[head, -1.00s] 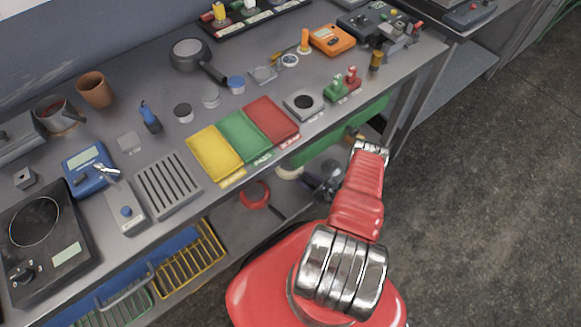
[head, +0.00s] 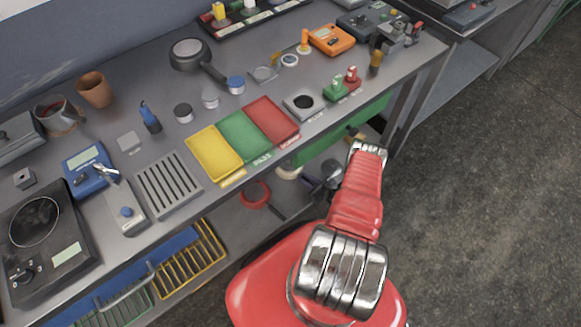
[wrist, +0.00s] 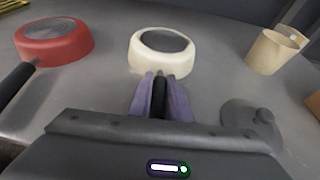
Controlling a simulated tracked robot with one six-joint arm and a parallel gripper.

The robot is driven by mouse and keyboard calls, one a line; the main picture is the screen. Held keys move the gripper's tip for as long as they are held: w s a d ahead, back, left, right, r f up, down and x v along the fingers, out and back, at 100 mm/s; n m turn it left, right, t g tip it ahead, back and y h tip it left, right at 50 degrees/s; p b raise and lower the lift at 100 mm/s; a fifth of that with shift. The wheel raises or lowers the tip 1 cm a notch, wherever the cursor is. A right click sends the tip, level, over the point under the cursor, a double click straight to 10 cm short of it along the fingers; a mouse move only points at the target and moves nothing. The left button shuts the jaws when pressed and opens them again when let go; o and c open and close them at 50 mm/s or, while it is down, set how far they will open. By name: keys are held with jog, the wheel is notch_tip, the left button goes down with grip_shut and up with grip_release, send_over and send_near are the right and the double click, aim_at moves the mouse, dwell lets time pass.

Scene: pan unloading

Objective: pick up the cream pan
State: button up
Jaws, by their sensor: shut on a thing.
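In the head view the cream pan (head: 289,173) is a small pale shape under the bench edge, partly hidden by the worktop. My gripper is partly covered by my red arm there.
A red pan (wrist: 55,42) with a black handle lies left of the cream pan. A beige cup (wrist: 270,52) stands to the right, and a dark round lid-like thing (wrist: 248,117) is near right. The worktop (head: 120,190) overhangs the shelf.

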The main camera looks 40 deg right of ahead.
grip_shut()
jog(key=shift+r, duration=0.1)
jog(key=shift+r, duration=4.95)
